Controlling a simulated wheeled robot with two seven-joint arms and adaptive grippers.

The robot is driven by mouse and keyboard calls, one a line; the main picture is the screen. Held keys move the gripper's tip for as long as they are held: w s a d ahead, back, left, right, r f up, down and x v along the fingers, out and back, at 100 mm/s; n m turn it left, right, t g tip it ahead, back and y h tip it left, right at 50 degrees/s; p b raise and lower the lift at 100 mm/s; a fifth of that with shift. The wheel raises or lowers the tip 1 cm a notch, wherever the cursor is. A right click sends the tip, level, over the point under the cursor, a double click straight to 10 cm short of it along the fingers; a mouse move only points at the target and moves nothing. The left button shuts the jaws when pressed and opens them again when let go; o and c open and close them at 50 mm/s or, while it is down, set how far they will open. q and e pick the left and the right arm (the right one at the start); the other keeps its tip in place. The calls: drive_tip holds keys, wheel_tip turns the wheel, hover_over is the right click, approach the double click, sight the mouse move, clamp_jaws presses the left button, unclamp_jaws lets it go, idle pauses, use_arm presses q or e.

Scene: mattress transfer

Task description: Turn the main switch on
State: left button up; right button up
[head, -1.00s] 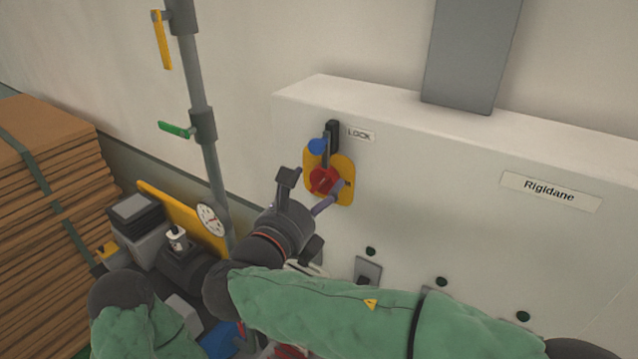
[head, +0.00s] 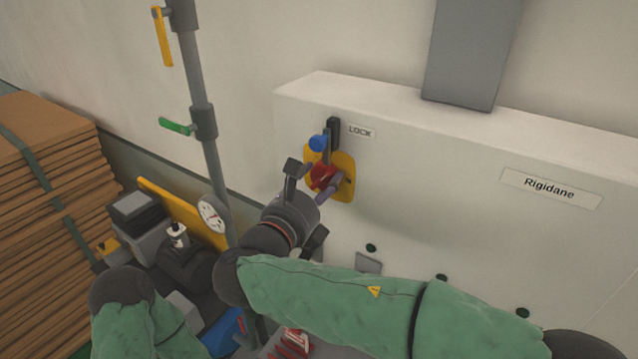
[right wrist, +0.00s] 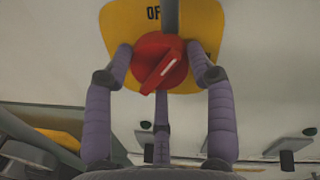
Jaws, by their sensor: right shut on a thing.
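The main switch is a red rotary knob (head: 323,176) on a yellow plate (head: 345,163), on the front of the white cabinet. A grey bar with a blue ball (head: 318,143) stands above the knob beside the LOCK label (head: 361,132). My left gripper is not visible.
The white cabinet (head: 440,190) carries a Rigidane label (head: 551,188) and several dark buttons low on its front. A grey pipe (head: 197,85) with yellow and green handles and a gauge (head: 213,214) stands left of it. Stacked brown boards (head: 45,190) are at far left.

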drive_tip(key=m+b, duration=0.2)
drive_tip(key=f+m+b, duration=0.1)
drive_tip(key=m+b, duration=0.2)
drive_tip(key=shift+a+m+h+b, duration=0.15)
drive_tip(key=shift+m+h+b, duration=0.45)
drive_tip(key=shift+m+b, duration=1.95)
drive_tip(key=shift+m+p, duration=0.4)
drive_tip(key=shift+m, duration=0.25)
drive_tip(key=o, duration=1.2)
drive_tip(key=shift+w+r, duration=0.1)
drive_tip(key=shift+r, duration=0.05)
drive_tip(key=shift+r, duration=0.1)
drive_tip(key=v, duration=1.2)
drive_tip(key=shift+f, duration=0.25)
